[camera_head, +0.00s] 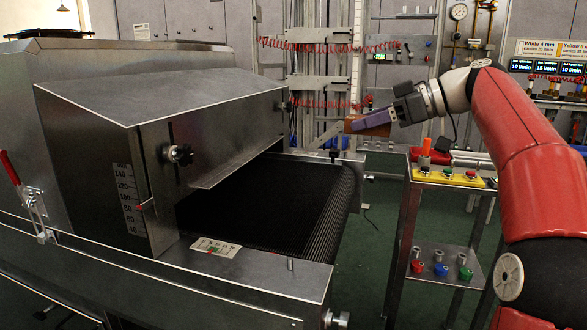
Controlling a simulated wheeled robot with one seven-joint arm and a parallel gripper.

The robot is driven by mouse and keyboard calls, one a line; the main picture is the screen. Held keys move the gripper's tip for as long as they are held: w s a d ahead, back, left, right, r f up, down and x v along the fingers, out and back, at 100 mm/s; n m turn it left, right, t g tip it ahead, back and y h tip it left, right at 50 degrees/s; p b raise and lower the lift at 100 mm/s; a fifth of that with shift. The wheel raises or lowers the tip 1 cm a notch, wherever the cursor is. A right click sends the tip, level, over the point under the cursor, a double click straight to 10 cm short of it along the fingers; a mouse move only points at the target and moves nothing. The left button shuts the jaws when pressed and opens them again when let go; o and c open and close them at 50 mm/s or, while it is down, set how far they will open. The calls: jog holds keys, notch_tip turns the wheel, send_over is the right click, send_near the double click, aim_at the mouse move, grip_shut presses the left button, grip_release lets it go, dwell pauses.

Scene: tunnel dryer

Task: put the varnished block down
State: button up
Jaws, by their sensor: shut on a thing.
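My gripper (366,120) is at the end of the red arm that reaches in from the right. Its purple finger is shut on the varnished block (376,131), an orange-brown piece partly hidden by that finger. The block is held in the air, and in the picture it appears above the right end of the dryer's black belt (280,205). I cannot tell its exact height or depth over the belt. The metal tunnel dryer (150,95) stands at left and centre, with the belt running out from under its hood.
A small trolley (445,179) with a yellow button panel and an orange item stands right of the belt. Its lower shelf (447,262) holds red, blue and green knobs. Red coiled hoses (330,46) hang on the frame behind. The visible belt is bare.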

jog(key=w+d+f+m+t, duration=0.1)
jog(key=w+d+f, duration=0.25)
jog(key=f, duration=0.45)
jog(key=w+d+f+m+t+h, duration=0.15)
jog(key=w+f, duration=0.25)
jog(key=f, duration=0.5)
jog(key=w+d+f, duration=0.3)
jog(key=d+f, duration=0.1)
jog(key=f, duration=0.4)
notch_tip(320, 180, down, 19)
jog(key=s+m+t, duration=0.1)
jog(key=s, duration=0.1)
jog(key=s+a+f, duration=0.8)
jog(key=s+f, duration=0.4)
jog(key=shift+s+a+f+n, duration=0.35)
jog(key=shift+g, duration=0.25)
